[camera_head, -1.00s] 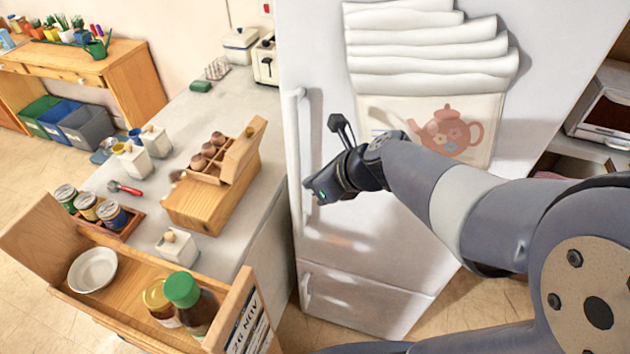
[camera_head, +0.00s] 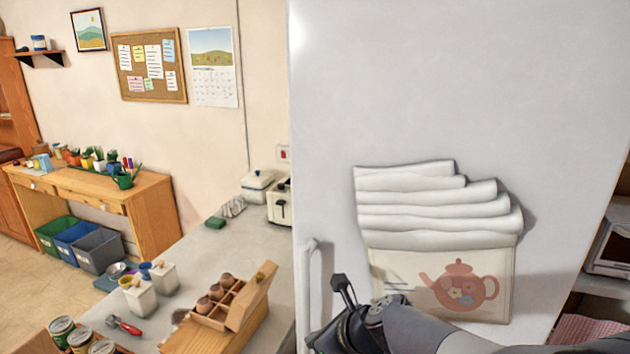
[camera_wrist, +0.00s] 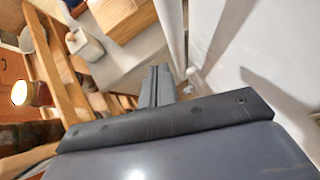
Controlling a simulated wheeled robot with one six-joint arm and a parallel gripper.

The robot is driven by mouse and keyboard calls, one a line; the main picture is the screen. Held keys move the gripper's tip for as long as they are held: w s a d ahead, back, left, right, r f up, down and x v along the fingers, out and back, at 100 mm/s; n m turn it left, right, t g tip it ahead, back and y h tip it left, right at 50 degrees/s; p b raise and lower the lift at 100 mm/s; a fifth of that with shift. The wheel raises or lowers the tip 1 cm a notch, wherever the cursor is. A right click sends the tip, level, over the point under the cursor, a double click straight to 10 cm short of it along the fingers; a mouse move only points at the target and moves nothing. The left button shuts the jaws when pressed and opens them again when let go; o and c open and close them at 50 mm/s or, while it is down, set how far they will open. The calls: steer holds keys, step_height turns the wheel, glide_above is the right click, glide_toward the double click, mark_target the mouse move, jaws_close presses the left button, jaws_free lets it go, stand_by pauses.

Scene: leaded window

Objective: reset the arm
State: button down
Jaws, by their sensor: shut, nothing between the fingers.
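My arm reaches in from the lower right of the head view, in front of the white fridge (camera_head: 450,80). My gripper (camera_head: 342,284) is near the bottom edge, just right of the fridge's upright handle (camera_head: 314,295). In the wrist view my gripper (camera_wrist: 157,78) shows its two dark fingers together with nothing between them. It appears apart from the fridge front. The lower part of the arm is outside the head view.
Cloths (camera_head: 435,205) and a teapot picture (camera_head: 445,285) hang on the fridge. A shelf with a white appliance (camera_head: 612,245) is at the right.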

steer(key=x, duration=0.6)
steer(key=shift+a+f+b, duration=0.3)
steer(key=shift+b, duration=0.1)
steer(key=shift+w, duration=0.1)
